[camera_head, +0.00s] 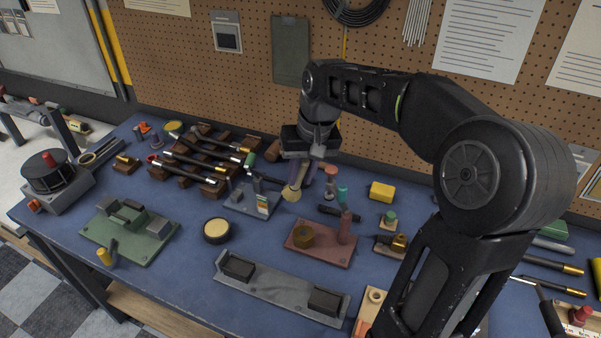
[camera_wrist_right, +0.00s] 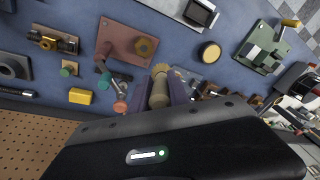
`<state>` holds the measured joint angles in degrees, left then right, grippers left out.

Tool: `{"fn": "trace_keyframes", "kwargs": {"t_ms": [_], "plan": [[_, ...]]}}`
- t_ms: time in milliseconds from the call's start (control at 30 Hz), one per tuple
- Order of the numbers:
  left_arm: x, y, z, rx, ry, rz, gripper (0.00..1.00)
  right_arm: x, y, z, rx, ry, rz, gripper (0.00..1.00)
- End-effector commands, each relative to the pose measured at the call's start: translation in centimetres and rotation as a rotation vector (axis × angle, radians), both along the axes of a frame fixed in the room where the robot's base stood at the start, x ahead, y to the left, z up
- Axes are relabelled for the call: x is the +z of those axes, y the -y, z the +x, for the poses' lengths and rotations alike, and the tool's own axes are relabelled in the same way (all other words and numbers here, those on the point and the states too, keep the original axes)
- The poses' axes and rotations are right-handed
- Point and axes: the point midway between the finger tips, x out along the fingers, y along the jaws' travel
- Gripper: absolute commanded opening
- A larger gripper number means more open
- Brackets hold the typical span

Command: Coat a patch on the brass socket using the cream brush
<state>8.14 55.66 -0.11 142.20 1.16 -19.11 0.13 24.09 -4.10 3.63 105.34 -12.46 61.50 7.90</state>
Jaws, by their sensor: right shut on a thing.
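My right gripper (camera_head: 308,175) is shut on the cream brush (camera_head: 291,194) and holds it above the table, with its pale bristles pointing down. In the right wrist view the brush (camera_wrist_right: 159,92) stands upright between the fingers (camera_wrist_right: 160,95). The brass socket, seemingly the short brass-brown piece (camera_head: 303,236), stands on a dull red plate (camera_head: 325,251), in front of and right of the brush and apart from it. The socket also shows in the wrist view (camera_wrist_right: 145,47). A round dark pot with cream contents (camera_head: 217,230) sits to the left. My left gripper is not in view.
A green plate with grey blocks (camera_head: 130,228) lies at the left. A long grey tray (camera_head: 285,290) lies in front. Tools on wooden racks (camera_head: 205,160) stand behind left. A yellow block (camera_head: 381,192) is to the right. Blue table is clear around the pot.

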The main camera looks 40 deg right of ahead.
Motion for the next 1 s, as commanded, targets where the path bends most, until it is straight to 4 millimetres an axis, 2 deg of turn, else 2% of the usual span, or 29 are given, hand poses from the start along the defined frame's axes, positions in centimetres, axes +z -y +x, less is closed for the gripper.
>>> {"fn": "trace_keyframes", "kwargs": {"t_ms": [500, 1000], "plan": [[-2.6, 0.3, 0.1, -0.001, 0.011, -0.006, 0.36, -4.7, 0.0, 0.0, 0.0, -0.001, 0.0, 0.0], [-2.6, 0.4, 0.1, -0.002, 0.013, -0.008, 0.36, -4.8, -0.2, 0.1, 0.006, 0.002, 0.0, 0.0]]}}
